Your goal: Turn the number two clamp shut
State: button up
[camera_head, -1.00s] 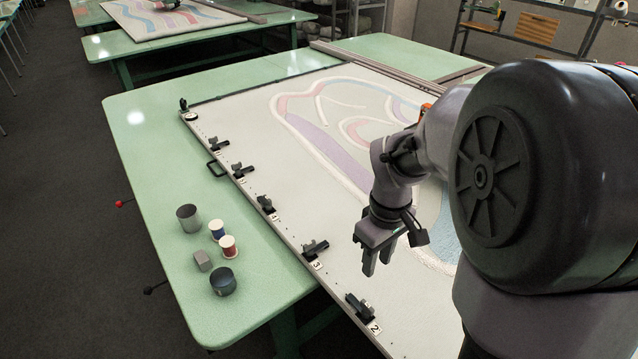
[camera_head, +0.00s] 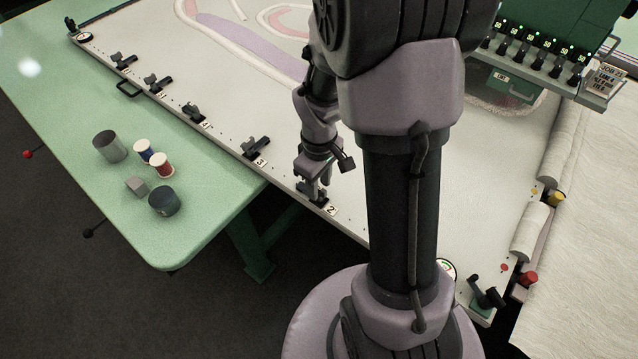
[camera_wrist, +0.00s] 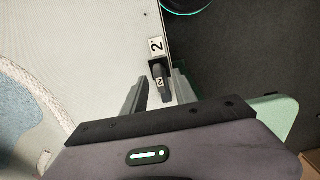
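The number two clamp (camera_head: 320,201) is a small black clamp on the near edge of the pale tufting frame (camera_head: 400,235), beside a white "2" label (camera_head: 331,210). My gripper (camera_head: 310,188) is down at this clamp and hides part of it in the head view. The fingers stand apart on either side, with narrow gaps visible. The "2" label (camera_wrist: 155,46) shows just beyond the handle.
The number three clamp (camera_head: 256,147) and several more line the same edge. A green table (camera_head: 215,215) holds cups, spools and a grey block. A black crank (camera_head: 487,295) is at the frame's right corner. A green tufting head (camera_head: 560,35) stands at the upper right.

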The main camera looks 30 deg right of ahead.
grip_shut()
jog(key=shift+m, duration=0.3)
jog(key=m, duration=0.3)
jog(key=shift+m+b, duration=0.3)
jog(key=m, duration=0.4)
jog(key=shift+m+b, duration=0.3)
jog(key=shift+b, duration=0.1)
jog(key=m+b, duration=0.1)
jog(key=m, duration=0.3)
jog(key=shift+m+b, duration=0.55)
jog(key=shift+m, duration=1.95)
